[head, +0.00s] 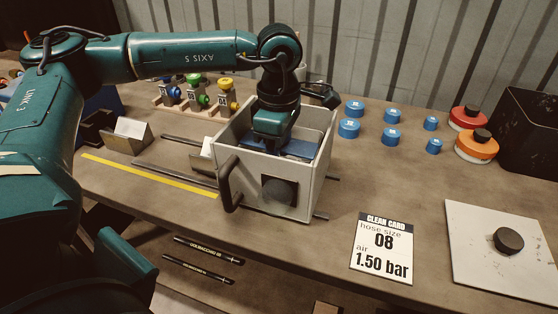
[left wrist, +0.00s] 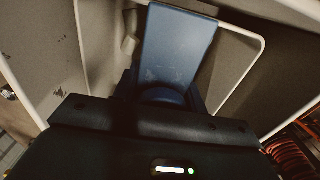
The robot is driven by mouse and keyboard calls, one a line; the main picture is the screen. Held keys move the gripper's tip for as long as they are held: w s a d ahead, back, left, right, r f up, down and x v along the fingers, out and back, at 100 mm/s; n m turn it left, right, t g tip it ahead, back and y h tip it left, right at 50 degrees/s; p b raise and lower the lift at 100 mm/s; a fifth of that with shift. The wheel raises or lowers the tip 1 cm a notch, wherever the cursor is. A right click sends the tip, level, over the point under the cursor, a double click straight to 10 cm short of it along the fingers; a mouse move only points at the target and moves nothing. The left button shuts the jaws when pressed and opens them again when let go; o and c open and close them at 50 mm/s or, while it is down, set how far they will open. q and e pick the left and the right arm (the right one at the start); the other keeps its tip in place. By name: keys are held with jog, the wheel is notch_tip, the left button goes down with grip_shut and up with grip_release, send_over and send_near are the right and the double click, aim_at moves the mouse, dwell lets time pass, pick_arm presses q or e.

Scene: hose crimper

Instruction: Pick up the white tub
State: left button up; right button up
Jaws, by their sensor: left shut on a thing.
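The white tub (head: 312,180) is an open, box-like container with a black handle and a dark round patch on its near side. It stands upright over dark rails on the bench; I cannot tell whether it rests on them. A blue bar (head: 298,147) spans its inside, and also shows in the left wrist view (left wrist: 176,50) between the tub's pale rims (left wrist: 250,75). My left gripper (head: 270,146) reaches down into the tub from above and is shut on the blue bar. Its fingertips are largely hidden. My right gripper is not in view.
Several blue caps (head: 349,128) and red and orange round pieces (head: 476,146) stand to the right, before a black bin (head: 525,130). A card (head: 383,250) and a white plate with a knob (head: 505,262) lie at the front right. Colored fittings (head: 197,95) stand behind left.

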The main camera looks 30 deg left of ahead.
pick_arm(q)
jog(key=shift+c, duration=1.4)
